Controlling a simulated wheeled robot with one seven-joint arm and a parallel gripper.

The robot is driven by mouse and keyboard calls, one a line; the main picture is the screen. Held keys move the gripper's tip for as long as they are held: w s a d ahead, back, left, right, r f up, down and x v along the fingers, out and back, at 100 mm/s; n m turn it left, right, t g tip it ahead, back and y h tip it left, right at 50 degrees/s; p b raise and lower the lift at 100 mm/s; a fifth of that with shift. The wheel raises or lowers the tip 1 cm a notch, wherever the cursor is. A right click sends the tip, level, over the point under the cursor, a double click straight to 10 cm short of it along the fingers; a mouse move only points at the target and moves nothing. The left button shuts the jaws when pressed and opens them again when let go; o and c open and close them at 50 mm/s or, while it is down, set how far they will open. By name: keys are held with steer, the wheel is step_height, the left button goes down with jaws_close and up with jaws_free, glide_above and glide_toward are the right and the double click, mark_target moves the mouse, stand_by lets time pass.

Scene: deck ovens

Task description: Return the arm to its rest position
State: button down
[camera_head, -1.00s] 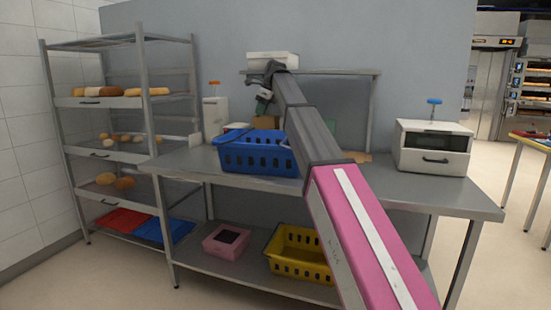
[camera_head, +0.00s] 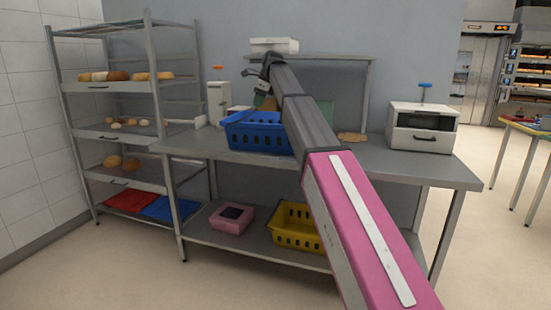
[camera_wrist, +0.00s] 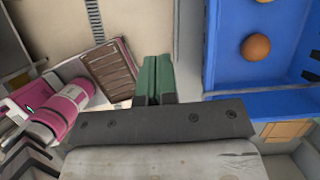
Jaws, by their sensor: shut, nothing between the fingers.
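My arm reaches up and forward over the steel table (camera_head: 375,165), with its gripper (camera_head: 259,98) small and partly hidden above the blue basket (camera_head: 258,138). In the wrist view, the green fingers of my gripper (camera_wrist: 158,78) are pressed together with nothing between them. The blue basket (camera_wrist: 225,70) is to the right of the fingers, apart from them, and a round brown roll (camera_wrist: 256,47) lies in it.
A white toaster oven (camera_head: 423,128) stands at the table's right end. A rack (camera_head: 155,80) with bread stands at left. A yellow basket (camera_head: 297,238) and a pink box (camera_head: 231,218) sit on the lower shelf. Open floor lies in front.

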steer(key=s+d+f+n+h, duration=0.1)
steer(key=s+d+f+n, duration=0.3)
steer(key=f, duration=0.8)
steer(key=s+d+f+n, duration=0.25)
steer(key=d+f, duration=0.25)
steer(key=f, duration=0.6)
steer(key=s+d+f+n+h, duration=0.15)
steer(key=s+d+f, duration=0.35)
steer(key=f, duration=0.7)
steer(key=s+d+f+n, duration=0.4)
steer(key=s+f, duration=0.3)
steer(key=s+d+f+n+h, duration=0.1)
steer(key=s+d+f+n, duration=0.3)
steer(key=s+f, duration=0.3)
steer(key=s+d+f+n+g, duration=0.1)
steer(key=s+d+f+n, duration=0.3)
steer(key=s+f, duration=0.4)
steer(key=shift+s, duration=0.75)
steer(key=shift+h, duration=0.25)
